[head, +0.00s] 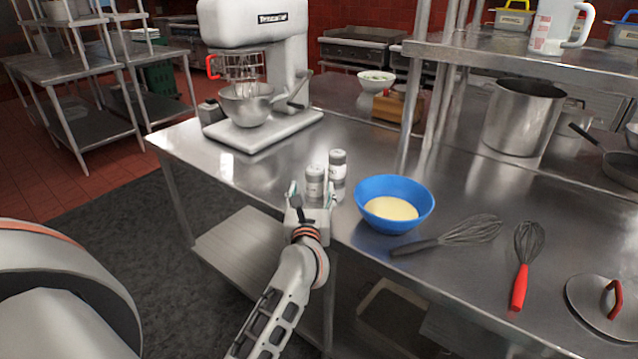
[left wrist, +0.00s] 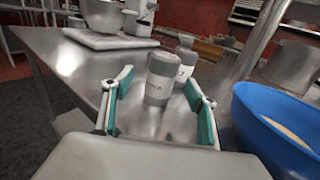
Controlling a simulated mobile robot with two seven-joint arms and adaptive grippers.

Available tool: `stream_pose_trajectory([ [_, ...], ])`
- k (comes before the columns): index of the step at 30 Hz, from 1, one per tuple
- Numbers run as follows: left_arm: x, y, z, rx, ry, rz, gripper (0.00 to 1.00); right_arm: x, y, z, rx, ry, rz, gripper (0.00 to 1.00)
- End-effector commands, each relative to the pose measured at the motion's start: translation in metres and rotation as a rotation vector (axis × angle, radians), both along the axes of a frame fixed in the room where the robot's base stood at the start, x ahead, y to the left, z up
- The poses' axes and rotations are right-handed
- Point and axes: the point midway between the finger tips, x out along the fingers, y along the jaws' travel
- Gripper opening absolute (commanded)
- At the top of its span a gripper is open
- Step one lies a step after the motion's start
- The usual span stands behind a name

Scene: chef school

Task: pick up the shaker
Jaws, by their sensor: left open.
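Two shakers with grey lids and white labelled bodies stand upright on the steel counter. The nearer shaker (head: 314,182) is in front and slightly left of the farther shaker (head: 337,165). My left gripper (head: 310,192) is open at the counter's front edge, right at the nearer shaker. In the left wrist view the nearer shaker (left wrist: 161,76) stands just beyond and between the teal-padded fingers of the gripper (left wrist: 158,108), with nothing held. The farther shaker (left wrist: 184,58) is behind it to the right. My right gripper is not in view.
A blue bowl (head: 372,190) with pale yellow contents stands close on the right, with two whisks (head: 470,232) (head: 528,245) beyond it. A stand mixer (head: 262,75) stands at the back left. A shelf post (head: 413,90) rises behind the shakers. The counter left of the shakers is clear.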

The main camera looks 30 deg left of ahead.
Motion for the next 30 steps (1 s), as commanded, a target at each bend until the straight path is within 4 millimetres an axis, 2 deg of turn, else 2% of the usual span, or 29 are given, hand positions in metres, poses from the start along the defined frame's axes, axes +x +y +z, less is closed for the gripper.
stream_pose_trajectory([
  [12,0.047,0.022,0.0,0.004,0.001,0.001,0.58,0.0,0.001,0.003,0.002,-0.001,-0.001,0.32],
  [21,0.051,0.024,-0.001,0.004,0.001,0.0,0.58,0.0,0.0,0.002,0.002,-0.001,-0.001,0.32],
  [22,0.051,0.024,-0.001,0.004,0.001,0.0,0.55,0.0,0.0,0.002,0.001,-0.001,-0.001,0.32],
  [27,0.051,0.024,-0.001,0.005,0.002,0.0,0.11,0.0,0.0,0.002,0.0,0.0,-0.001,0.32],
  [30,0.051,0.024,0.0,0.006,0.0,0.0,0.11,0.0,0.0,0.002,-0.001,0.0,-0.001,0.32],
])
